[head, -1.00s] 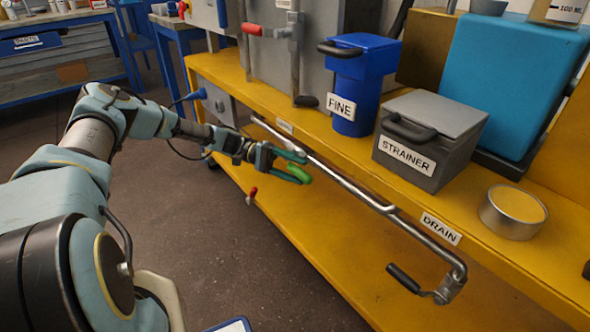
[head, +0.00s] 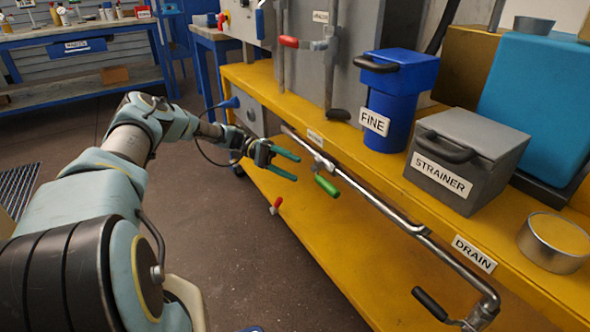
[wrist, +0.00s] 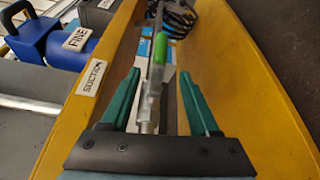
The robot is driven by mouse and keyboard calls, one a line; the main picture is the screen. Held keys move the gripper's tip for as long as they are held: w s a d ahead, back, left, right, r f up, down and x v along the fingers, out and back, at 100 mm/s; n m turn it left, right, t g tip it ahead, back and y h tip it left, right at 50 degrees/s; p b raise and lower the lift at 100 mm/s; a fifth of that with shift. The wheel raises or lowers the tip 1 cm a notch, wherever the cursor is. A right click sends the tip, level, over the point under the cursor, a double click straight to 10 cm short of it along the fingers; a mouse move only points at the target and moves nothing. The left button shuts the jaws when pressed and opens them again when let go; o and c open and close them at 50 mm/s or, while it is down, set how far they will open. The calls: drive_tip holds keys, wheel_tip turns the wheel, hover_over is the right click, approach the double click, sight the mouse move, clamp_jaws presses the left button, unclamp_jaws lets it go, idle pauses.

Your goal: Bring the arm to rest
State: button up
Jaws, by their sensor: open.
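My gripper (head: 290,165) is open and empty, its two teal fingers stretched out in front of the yellow bench. It also shows in the wrist view (wrist: 163,95), fingers apart. A green handle (head: 327,186) on a metal lever stands just beyond and to the right of the fingertips in the head view. In the wrist view the green handle (wrist: 160,47) appears ahead, between the lines of the fingers. I see no contact between fingers and handle. My arm reaches out from the lower left.
The yellow bench (head: 405,205) carries a blue FINE container (head: 402,95), a grey STRAINER box (head: 467,160) and a round tin (head: 555,241). A metal pipe (head: 375,203) with a black-handled lever (head: 430,304) runs along its front. Open floor lies between my arm and the bench.

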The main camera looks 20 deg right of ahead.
idle(0.3)
drive_tip(key=s+a+r+n+t+y, duration=0.3)
drive_tip(key=s+a+r+t, duration=0.15)
drive_tip(key=a, duration=0.55)
drive_tip(key=s+a+r+n+t+y, duration=0.2)
drive_tip(key=s+a+r+t+y, duration=0.25)
drive_tip(key=a, duration=0.55)
drive_tip(key=s+a+r+n+t+y, duration=0.25)
drive_tip(key=s+a+r+t, duration=0.2)
drive_tip(key=a+t, duration=0.4)
wheel_tip(320, 180, up, 26)
drive_tip(key=a+g+p, duration=0.1)
drive_tip(key=a+p, duration=0.1)
drive_tip(key=p, duration=2.4)
drive_tip(key=shift+s+f+h, duration=0.15)
drive_tip(key=shift+h, duration=0.25)
drive_tip(key=shift+n, duration=0.25)
